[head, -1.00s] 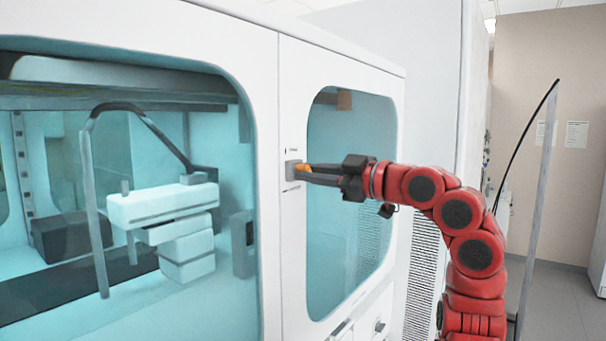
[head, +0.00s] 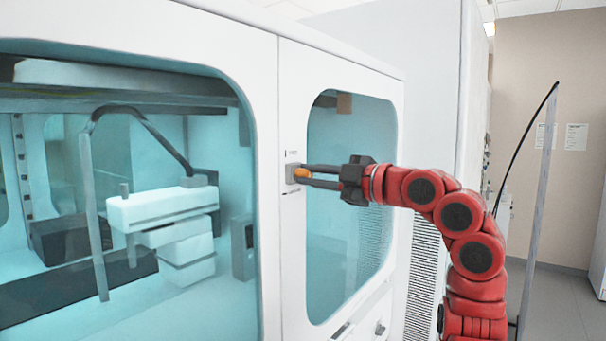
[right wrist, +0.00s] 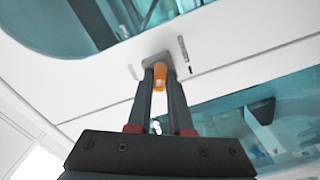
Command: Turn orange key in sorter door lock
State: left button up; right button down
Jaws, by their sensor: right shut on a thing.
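The orange key (head: 301,174) sits at the grey lock plate (head: 291,173) on the sorter's white front, between the two windows. My right gripper (head: 306,174) is shut on the key, with one finger above it and one below in the head view. The right wrist view shows the orange key (right wrist: 159,79) between the two dark fingertips, against the lock plate (right wrist: 157,59). The key's inner end is hidden in the lock. My left gripper is in neither view.
A large window (head: 70,200) on the left shows white and dark equipment inside the sorter. A smaller window (head: 345,230) lies right of the lock, behind my gripper. A thin grey post (head: 538,200) stands at the right, with open floor beside it.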

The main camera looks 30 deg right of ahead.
jog(key=shift+n, duration=0.3)
jog(key=n, duration=0.2)
jog(key=shift+n, duration=0.7)
jog(key=c, duration=1.2)
grip_release()
jog(key=shift+n, duration=0.4)
jog(key=o, duration=0.5)
jog(key=shift+c, duration=0.2)
jog(key=shift+s, duration=0.1)
